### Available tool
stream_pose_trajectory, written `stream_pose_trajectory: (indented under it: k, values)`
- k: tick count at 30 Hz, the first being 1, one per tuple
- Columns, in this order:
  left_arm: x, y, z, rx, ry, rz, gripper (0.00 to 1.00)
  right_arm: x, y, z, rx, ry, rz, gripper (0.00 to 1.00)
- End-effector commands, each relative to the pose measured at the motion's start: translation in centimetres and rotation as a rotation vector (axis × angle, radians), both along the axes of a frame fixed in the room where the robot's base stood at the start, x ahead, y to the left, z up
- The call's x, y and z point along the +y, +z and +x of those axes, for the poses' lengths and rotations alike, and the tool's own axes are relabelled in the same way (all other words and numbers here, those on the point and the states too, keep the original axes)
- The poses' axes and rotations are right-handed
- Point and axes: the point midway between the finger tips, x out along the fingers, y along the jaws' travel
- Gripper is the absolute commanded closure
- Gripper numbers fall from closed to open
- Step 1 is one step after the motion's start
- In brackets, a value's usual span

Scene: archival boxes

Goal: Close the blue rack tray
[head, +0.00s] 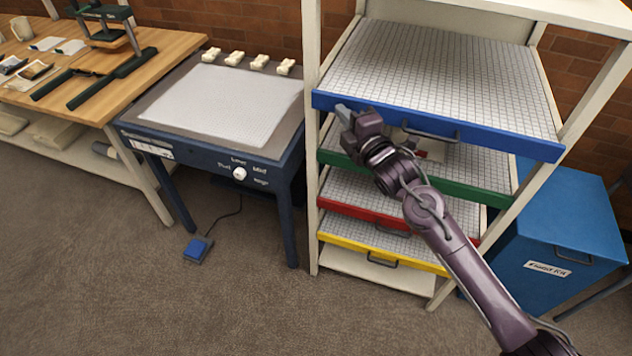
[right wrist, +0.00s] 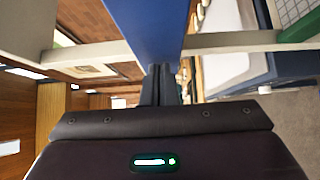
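The blue rack tray (head: 460,75) is the top tray of the rack, with a white gridded bed and a blue front. Its front reaches across the rack's posts, and the tray appears partly pulled out. My right gripper (head: 343,112) is at the left part of the blue front, away from its dark handle (head: 432,135). In the right wrist view, the fingers (right wrist: 163,88) look closed together, with the blue front (right wrist: 147,30) just beyond their tips. I cannot tell whether they touch it. My left gripper is out of view.
Green (head: 470,192), red (head: 350,212) and yellow (head: 345,247) trays sit below in the rack. The rack's left post (head: 311,200) stands close to my gripper. A blue box (head: 565,235) is at right, a dark blue table (head: 140,115) at left.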

Motion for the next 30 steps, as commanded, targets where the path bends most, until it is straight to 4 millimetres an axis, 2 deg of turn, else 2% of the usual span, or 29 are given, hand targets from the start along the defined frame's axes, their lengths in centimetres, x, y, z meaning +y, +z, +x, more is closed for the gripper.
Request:
stream_pose_trajectory:
  k: [1, 3, 9, 30]
  values:
    - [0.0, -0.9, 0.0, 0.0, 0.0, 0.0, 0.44, -0.4, -0.3, 1.1, -0.003, -0.002, -0.002, 1.0]
    - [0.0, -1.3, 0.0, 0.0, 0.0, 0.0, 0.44, -0.8, -0.3, 2.3, -0.002, -0.001, -0.002, 1.0]
    - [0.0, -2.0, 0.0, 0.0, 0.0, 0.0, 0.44, -1.3, -0.2, 4.2, 0.0, 0.001, -0.001, 1.0]
    - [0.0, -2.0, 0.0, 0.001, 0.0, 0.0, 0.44, -2.0, 0.5, 4.9, -0.008, -0.007, 0.003, 1.0]
